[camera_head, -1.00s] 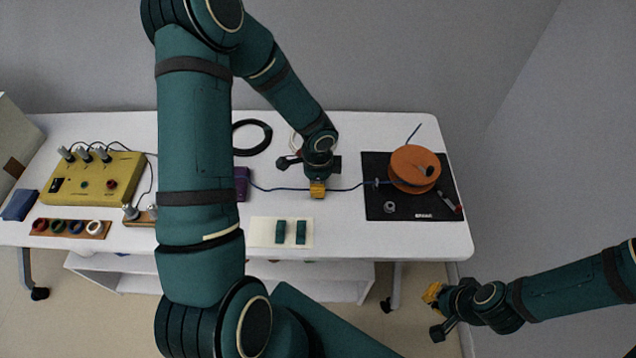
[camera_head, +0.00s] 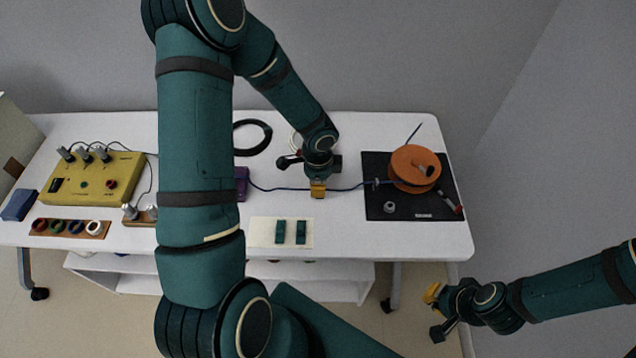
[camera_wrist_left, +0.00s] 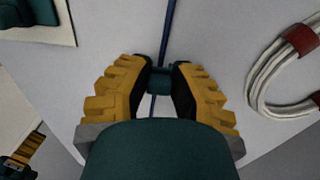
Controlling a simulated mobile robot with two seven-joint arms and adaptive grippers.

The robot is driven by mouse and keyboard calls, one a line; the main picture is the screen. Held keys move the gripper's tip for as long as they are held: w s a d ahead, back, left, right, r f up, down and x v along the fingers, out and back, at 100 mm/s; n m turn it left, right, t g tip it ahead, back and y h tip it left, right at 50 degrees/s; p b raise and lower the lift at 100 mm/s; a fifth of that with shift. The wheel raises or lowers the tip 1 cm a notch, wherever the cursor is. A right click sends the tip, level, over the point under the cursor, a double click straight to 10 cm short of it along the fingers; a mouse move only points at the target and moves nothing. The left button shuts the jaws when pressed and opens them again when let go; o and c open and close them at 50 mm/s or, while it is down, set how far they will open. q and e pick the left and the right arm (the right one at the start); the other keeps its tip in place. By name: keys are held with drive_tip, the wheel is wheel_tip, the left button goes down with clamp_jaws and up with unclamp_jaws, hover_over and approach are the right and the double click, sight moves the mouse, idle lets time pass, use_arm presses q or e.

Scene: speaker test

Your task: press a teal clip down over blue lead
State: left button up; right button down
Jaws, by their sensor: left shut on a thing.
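The blue lead (camera_head: 345,188) runs across the white table from a purple block (camera_head: 241,184) to the orange spool (camera_head: 415,168). My left gripper (camera_head: 318,188) is low over the lead, its yellow fingers shut. In the left wrist view a teal clip (camera_wrist_left: 160,82) is between the fingertips, in line with the lead (camera_wrist_left: 168,35), which shows on both sides of it. I cannot tell whether the clip is seated. Two more teal clips (camera_head: 281,232) (camera_head: 301,232) lie on a cream card (camera_head: 264,238). My right gripper (camera_head: 432,293) is off the table's right front; its opening is unclear.
The spool stands on a black mat (camera_head: 380,210) with a small grey ring (camera_head: 389,207). A yellow control box (camera_head: 95,180) and a rack of coloured rings (camera_head: 70,228) are at the left. A black cable coil (camera_head: 252,137) lies behind. My left arm hides part of the table.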

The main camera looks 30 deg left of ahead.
use_arm(q)
drive_tip(key=shift+f+b, duration=0.35)
idle(0.5)
idle(0.4)
drive_tip(key=o, duration=0.8)
drive_tip(key=shift+r, duration=0.15)
drive_tip(key=shift+r+p, duration=2.25)
drive_tip(key=shift+r, duration=0.3)
drive_tip(key=shift+r+p, duration=0.85)
drive_tip(key=shift+r, duration=0.25)
